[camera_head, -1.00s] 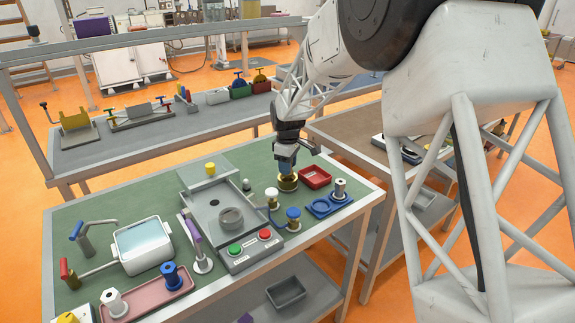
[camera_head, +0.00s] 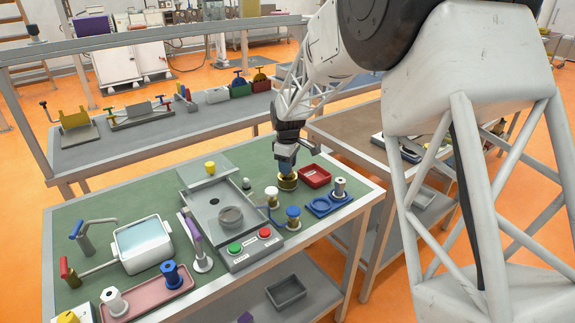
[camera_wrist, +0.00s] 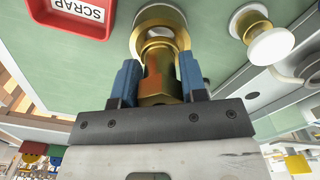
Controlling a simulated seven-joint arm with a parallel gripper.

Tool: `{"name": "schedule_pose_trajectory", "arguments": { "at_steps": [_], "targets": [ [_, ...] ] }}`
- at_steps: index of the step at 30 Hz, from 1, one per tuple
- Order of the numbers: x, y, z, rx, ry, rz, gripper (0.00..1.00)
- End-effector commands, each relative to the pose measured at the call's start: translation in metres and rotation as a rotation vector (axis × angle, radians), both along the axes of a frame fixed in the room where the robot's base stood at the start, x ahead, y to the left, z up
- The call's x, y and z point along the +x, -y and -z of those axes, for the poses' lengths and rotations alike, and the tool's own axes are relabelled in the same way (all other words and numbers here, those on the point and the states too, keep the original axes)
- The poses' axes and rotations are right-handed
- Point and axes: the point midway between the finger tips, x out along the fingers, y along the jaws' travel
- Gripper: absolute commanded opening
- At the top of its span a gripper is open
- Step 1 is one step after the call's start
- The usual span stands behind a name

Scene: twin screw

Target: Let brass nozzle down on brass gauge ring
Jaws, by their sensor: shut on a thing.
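My gripper (camera_wrist: 160,85) is shut on the brass nozzle (camera_wrist: 158,65), with a blue finger on each side of it in the wrist view. In the head view my gripper (camera_head: 286,168) points down over the brass ring (camera_head: 287,183) on the green bench top. The nozzle is mostly hidden there by the fingers. I cannot tell whether nozzle and ring touch.
A red scrap tray (camera_head: 315,176) stands close to the right of the ring. A white-topped brass piece (camera_head: 272,194) and a blue-topped piece (camera_head: 293,213) stand in front. A blue plate with a metal post (camera_head: 339,188) is at right. A grey button station (camera_head: 240,235) is left.

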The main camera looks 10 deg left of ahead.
Motion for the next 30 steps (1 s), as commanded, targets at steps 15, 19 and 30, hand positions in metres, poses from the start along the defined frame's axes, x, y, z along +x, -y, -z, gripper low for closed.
{"name": "schedule_pose_trajectory", "arguments": {
  "at_steps": [15, 19, 30],
  "targets": [
    [0.0001, -0.0001, -0.0001, 0.0, 0.0, 0.0, 0.1],
    [0.0, -0.0001, 0.0011, 0.0, 0.0, 0.0, 0.1],
    [0.0001, -0.0002, 0.0072, 0.001, 0.001, 0.0, 0.1]
  ]
}}
